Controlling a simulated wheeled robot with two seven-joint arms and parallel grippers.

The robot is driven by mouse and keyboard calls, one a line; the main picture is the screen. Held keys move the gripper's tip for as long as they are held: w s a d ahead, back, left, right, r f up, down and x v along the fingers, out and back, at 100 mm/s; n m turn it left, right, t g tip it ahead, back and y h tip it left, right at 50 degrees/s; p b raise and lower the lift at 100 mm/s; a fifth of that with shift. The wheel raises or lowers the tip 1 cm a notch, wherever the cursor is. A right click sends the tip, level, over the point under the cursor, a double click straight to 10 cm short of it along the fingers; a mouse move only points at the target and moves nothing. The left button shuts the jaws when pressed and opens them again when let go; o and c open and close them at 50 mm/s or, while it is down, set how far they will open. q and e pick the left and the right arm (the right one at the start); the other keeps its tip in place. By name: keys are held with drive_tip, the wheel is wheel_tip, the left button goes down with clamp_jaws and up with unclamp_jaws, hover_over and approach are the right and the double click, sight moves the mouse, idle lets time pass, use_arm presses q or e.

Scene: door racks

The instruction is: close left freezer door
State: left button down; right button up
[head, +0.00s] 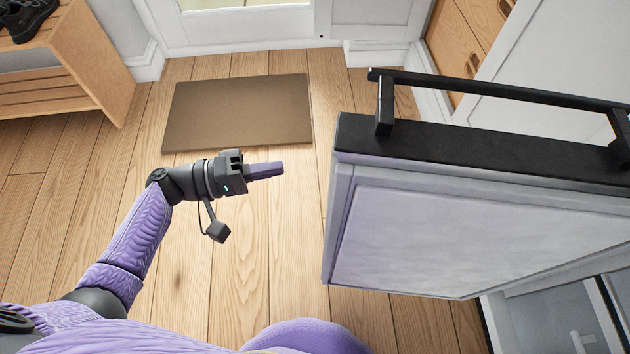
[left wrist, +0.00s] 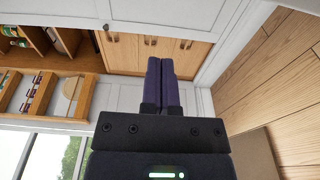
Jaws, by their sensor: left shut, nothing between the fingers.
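A freezer door (head: 470,228) with a white inner panel, a dark top edge and a long black handle (head: 500,90) stands open on the right of the head view. The freezer's inside shows in part at the lower right corner. My left gripper (head: 282,170) is shut and empty, to the left of the door and apart from it. In the left wrist view its two purple fingers (left wrist: 162,82) lie together with nothing between them. The door does not show in that view that I can tell. My right gripper is not in view.
A brown mat (head: 240,112) lies on the wood floor beyond my left gripper. A wooden shoe rack (head: 85,62) stands at the upper left. Wooden drawers (head: 470,40) and white cabinetry are at the upper right.

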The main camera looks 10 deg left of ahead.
use_arm(q)
drive_tip(key=b+x, duration=0.2)
drive_tip(key=x, duration=0.8)
drive_tip(key=shift+s+d+r, duration=0.1)
drive_tip(key=shift+s, duration=0.9)
drive_tip(key=shift+s+d+r, duration=0.1)
drive_tip(key=shift+s, duration=0.9)
drive_tip(key=shift+s+p, duration=0.1)
drive_tip(key=shift+p, duration=0.2)
